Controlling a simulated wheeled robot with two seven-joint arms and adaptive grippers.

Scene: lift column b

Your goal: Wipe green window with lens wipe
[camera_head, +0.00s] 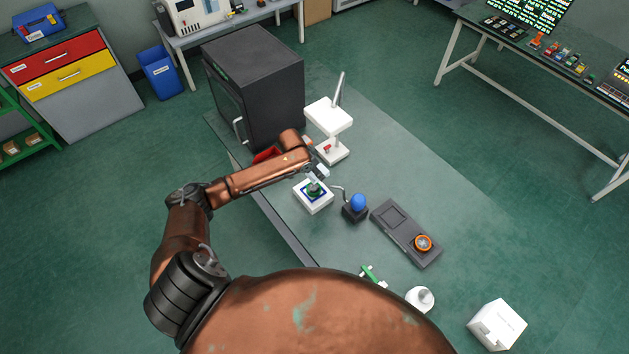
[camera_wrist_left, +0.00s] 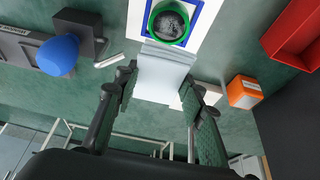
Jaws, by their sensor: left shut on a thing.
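The green window (camera_wrist_left: 168,24) is a round dark pane in a green ring, set in a blue square on a white box (camera_wrist_left: 209,16). In the head view the white box (camera_head: 318,205) stands on the bench, with the green window (camera_head: 313,191) on its top, partly covered. My left gripper (camera_wrist_left: 160,88) is shut on the lens wipe (camera_wrist_left: 162,72), a pale folded sheet. The wipe's far edge overlaps the near rim of the window in the wrist view; I cannot tell if they touch. My left gripper (camera_head: 318,175) is just above the box in the head view. My right gripper is not in view.
A blue-ball device (camera_head: 357,203) stands close right of the box, and a grey tray (camera_head: 390,217) with an orange dial lies beyond it. A black cabinet (camera_head: 270,80), a red bin (camera_wrist_left: 297,32) and a white stand (camera_head: 329,117) are behind.

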